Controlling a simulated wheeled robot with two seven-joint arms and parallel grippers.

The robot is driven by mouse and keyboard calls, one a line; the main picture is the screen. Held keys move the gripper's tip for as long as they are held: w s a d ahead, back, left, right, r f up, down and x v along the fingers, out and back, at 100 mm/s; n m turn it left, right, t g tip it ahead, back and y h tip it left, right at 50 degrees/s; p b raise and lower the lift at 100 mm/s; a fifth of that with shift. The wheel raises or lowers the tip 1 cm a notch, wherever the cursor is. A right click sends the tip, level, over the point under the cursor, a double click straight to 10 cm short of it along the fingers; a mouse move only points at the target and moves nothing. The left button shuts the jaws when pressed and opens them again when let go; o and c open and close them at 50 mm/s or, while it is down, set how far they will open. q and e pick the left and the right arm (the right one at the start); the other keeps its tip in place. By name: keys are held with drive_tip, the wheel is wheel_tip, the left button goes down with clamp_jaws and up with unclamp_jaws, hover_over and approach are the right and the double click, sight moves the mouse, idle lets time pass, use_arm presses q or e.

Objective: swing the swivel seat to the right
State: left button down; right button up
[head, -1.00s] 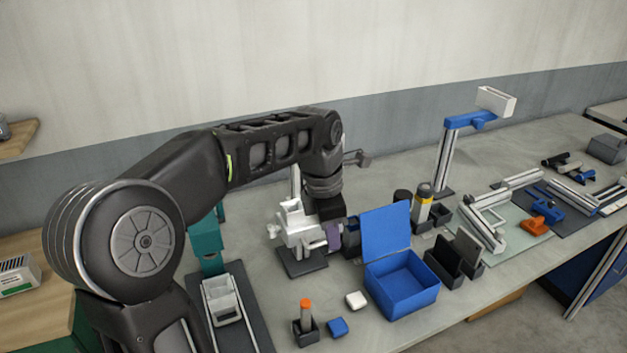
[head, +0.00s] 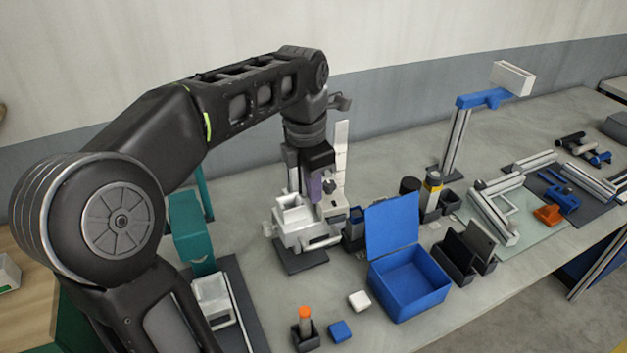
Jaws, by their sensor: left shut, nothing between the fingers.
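A white seat-like piece (head: 297,221) with an open top stands on a dark base plate (head: 300,262) left of the table's middle. It may be the swivel seat; I cannot tell for certain. A tall white upright plate (head: 341,158) stands just behind it and to the right. My left gripper (head: 318,194) points down over the right side of the white piece, with purple parts at its jaws. It is shut and empty. I cannot tell whether it touches the piece, whose back right is partly hidden. My right gripper is out of view.
A blue open-lidded box (head: 409,284) stands to the right, with black holders (head: 456,257) beyond it. A silver post carries a blue arm (head: 483,98) and white box (head: 513,78). A teal stand (head: 190,233) is at left. Small blocks lie in front.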

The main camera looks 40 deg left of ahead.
sight(323, 209)
use_arm(q)
wheel_tip(323, 209, down, 5)
drive_tip(key=shift+f+b, duration=0.2)
drive_tip(key=shift+b, duration=1.05)
drive_tip(key=shift+w+d, duration=0.1)
drive_tip(key=shift+w, duration=0.05)
idle(0.8)
drive_tip(key=shift+w+d+r+p, duration=0.15)
drive_tip(key=shift+w+d+p, duration=0.15)
drive_tip(key=shift+w, duration=0.3)
drive_tip(key=shift+w+d+r+p, duration=0.1)
drive_tip(key=shift+w+d+p, duration=0.1)
drive_tip(key=shift+w+d, duration=0.3)
drive_tip(key=shift+s+a, duration=0.25)
drive_tip(key=shift+a, duration=0.25)
drive_tip(key=shift+s+a+f+b, duration=0.1)
drive_tip(key=shift+s+a+b, duration=0.05)
drive_tip(key=shift+s+b, duration=0.15)
drive_tip(key=shift+s+a+f+b, duration=0.1)
drive_tip(key=shift+s+a+b, duration=0.05)
drive_tip(key=shift+s, duration=0.25)
